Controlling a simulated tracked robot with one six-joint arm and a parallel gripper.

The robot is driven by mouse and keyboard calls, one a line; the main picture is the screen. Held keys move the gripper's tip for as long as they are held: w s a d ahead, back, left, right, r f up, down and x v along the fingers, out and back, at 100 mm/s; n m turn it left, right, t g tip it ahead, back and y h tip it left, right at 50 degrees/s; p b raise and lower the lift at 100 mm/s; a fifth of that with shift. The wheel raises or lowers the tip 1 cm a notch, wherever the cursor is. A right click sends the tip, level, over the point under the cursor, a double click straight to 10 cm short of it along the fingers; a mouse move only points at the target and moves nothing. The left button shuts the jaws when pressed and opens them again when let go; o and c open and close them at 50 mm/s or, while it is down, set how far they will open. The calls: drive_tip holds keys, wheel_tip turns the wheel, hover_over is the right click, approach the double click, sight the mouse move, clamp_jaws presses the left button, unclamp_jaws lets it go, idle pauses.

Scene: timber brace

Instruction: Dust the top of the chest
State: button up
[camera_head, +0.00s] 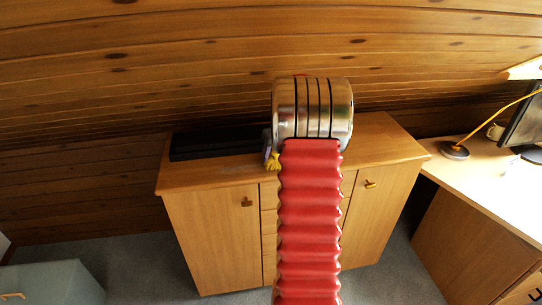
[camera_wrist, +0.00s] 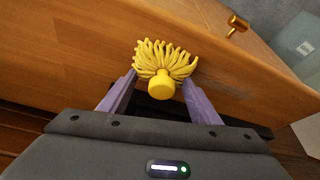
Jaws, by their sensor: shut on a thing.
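The chest (camera_head: 215,177) is a light wooden cabinet with doors and a column of drawers, standing against the plank wall in the head view. Its wood surface (camera_wrist: 70,45) fills much of the wrist view. My gripper (camera_wrist: 162,92) is shut on a yellow duster (camera_wrist: 165,60) with a fringe of thick strands and a round knob. The strands are at or close to the chest's wood; I cannot tell if they touch.
A long black object (camera_head: 215,143) lies along the back left of the chest top. A grey-blue box (camera_head: 50,284) stands at lower left. Grey floor lies between.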

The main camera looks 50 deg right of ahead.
drive_tip(key=shift+s+d+f, duration=0.15)
drive_tip(key=shift+s+d, duration=0.6)
drive_tip(key=shift+d, duration=0.25)
drive_tip(key=shift+a, duration=0.1)
drive_tip(key=shift+w+a+r, duration=0.25)
drive_tip(key=shift+w+a, duration=0.8)
drive_tip(key=shift+a, duration=0.25)
drive_tip(key=shift+w, duration=0.1)
drive_tip(key=shift+w+a+f, duration=0.1)
drive_tip(key=shift+w+a, duration=0.4)
drive_tip(key=shift+a, duration=0.2)
drive_tip(key=shift+w+a+f, duration=0.1)
drive_tip(key=shift+w+a, duration=0.35)
drive_tip(key=shift+a, duration=0.2)
drive_tip(key=shift+w+a, duration=0.5)
drive_tip(key=shift+a, duration=0.2)
drive_tip(key=shift+w+a, duration=0.5)
drive_tip(key=shift+a, duration=0.2)
